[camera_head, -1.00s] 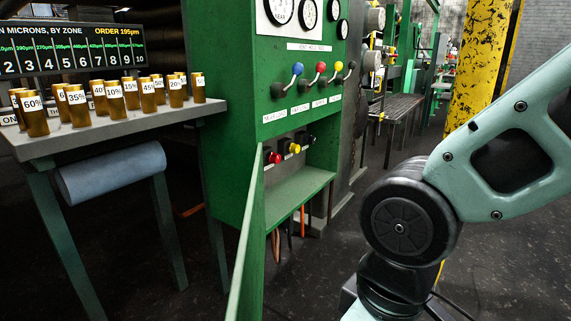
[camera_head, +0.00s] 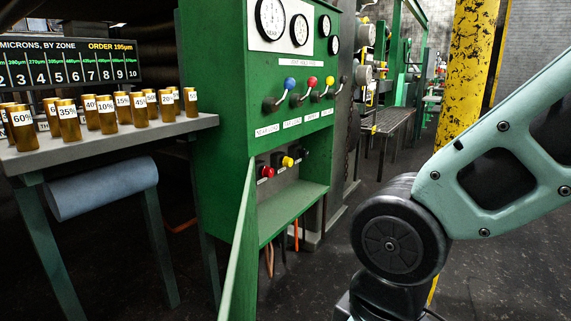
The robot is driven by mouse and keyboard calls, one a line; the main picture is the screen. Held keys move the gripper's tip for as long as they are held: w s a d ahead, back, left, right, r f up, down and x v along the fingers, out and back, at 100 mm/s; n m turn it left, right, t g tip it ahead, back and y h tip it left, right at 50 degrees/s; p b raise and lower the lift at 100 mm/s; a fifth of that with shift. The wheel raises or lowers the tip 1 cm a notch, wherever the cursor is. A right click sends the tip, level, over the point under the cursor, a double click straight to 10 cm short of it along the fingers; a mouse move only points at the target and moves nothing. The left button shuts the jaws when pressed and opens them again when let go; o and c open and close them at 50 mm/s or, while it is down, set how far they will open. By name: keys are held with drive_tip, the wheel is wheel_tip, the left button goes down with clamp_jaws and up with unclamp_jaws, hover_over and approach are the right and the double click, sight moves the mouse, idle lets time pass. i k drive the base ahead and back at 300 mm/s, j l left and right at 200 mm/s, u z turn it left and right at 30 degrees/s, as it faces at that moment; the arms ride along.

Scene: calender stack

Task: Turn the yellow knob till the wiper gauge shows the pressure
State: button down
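The green control cabinet (camera_head: 225,85) stands in the middle with its lower door (camera_head: 238,262) swung open toward me. A yellow knob (camera_head: 287,161) sits in the lower recess, between a red knob (camera_head: 266,171) and a black one (camera_head: 298,151). A yellow-tipped lever (camera_head: 329,80) is on the upper row beside red and blue ones. Several round gauges are above; the largest is at the left (camera_head: 270,18). Their needles are too small to read, and I cannot tell which is the wiper gauge. My gripper is out of view; only my arm links show at the right.
A grey table (camera_head: 185,125) at the left holds several gold cylinders with percent labels (camera_head: 67,120). A display board (camera_head: 70,62) hangs behind it. A yellow pillar (camera_head: 470,75) stands behind my arm. The open cabinet door juts into the floor space; dark floor is free in front.

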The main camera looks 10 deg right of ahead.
sight(287, 162)
drive_tip(key=i+l+z, duration=0.15)
drive_tip(key=i+l, duration=1.7)
